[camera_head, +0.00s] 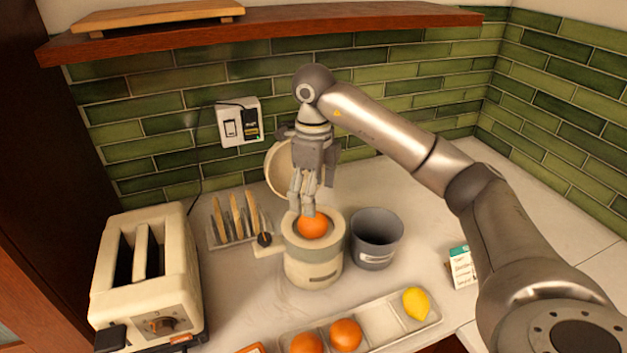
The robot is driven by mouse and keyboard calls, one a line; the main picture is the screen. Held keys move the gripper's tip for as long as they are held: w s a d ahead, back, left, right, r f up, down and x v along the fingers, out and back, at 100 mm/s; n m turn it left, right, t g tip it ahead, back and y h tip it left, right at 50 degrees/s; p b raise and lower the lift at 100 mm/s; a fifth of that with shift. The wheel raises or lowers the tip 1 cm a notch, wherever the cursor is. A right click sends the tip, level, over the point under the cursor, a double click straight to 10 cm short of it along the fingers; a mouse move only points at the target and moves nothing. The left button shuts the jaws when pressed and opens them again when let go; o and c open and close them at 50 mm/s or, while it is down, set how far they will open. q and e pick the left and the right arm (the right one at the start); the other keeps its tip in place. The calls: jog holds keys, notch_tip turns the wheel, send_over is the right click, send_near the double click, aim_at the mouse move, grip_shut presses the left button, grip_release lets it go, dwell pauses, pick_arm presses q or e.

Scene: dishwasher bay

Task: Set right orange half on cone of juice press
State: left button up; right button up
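The juice press (313,268) is a cream, round body on the counter, with its lid tipped up behind it. An orange half (313,227) sits in the open top of the press, dome up, and hides the cone. My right gripper (303,211) points down over the press. Its fingertips are at the upper left edge of this orange half. Whether they grip it, touch it or are just clear of it, I cannot tell. Two more orange pieces (346,335) lie in the long tray (434,315) at the front. My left gripper is not in view.
A grey cup (376,239) stands close to the right of the press. A toast rack (235,222) and a toaster (150,275) are to the left. A lemon (416,303) lies in the tray. A small box (461,267) stands at right. A wooden shelf (270,33) runs above.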

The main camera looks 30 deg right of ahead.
notch_tip(320, 180, up, 5)
jog(key=shift+r+p, duration=0.2)
jog(key=shift+p, duration=0.15)
dwell(1.1)
